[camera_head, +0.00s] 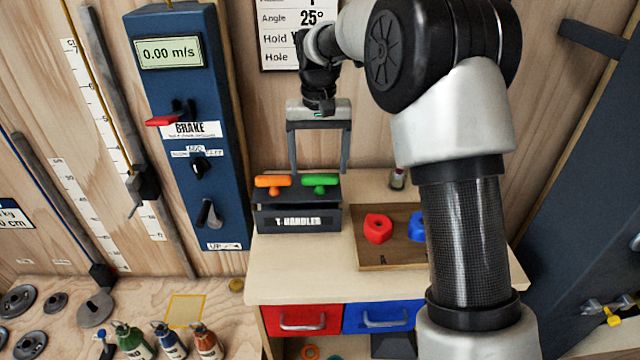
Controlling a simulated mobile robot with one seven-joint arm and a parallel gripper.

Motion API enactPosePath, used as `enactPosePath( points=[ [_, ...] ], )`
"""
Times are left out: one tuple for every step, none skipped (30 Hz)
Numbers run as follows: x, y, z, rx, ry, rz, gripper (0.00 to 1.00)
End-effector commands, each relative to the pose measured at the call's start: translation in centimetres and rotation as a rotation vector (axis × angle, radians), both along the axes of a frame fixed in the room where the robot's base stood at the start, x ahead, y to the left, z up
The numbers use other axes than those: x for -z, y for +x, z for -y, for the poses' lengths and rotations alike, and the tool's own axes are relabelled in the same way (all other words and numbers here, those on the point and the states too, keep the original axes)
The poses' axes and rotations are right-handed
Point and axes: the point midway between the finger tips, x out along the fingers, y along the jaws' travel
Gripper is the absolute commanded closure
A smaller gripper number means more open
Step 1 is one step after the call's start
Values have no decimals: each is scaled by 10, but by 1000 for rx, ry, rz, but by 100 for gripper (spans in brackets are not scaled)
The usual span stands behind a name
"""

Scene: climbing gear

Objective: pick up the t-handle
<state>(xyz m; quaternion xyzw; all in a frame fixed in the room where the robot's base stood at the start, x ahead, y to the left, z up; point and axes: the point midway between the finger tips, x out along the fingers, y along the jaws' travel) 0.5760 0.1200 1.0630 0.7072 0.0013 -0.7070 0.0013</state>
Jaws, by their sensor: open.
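Two T-handles stand in a dark box (299,222) labelled T-HANDLES on the wooden bench. The left one is the orange T-handle (272,181) and the right one is the green T-handle (320,180). My gripper (319,172) is above and slightly behind the box, with its two long fingers apart and pointing down. The fingers look empty. Their tips are near the back of the box, close to the two handles; the exact depth gap is unclear.
A wooden tray (398,264) with a red hold (377,228) and a partly hidden blue hold (416,226) lies right of the box. A blue panel (196,130) with a brake lever stands left. My arm covers the bench's right side. Bottles (171,341) stand lower left.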

Motion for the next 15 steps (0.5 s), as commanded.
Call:
enactPosePath(
  points=[
    [4,0,0,0,0,-2,22],
    [7,0,1,0,0,-2,22],
    [13,1,1,0,0,-3,22],
    [18,1,2,0,0,-3,22],
    [23,2,2,0,0,-4,22],
    [29,3,3,1,0,-4,22],
    [34,3,3,1,0,-3,22],
    [38,3,3,0,0,-4,22],
    [43,3,3,0,0,-3,22],
    [46,3,3,0,0,-2,22],
    [48,3,3,0,0,-2,22],
    [50,3,3,1,0,-2,22],
    [51,3,3,0,0,-1,22],
    [52,3,3,0,0,-1,22],
    [52,3,3,0,0,0,22]
  ],
)
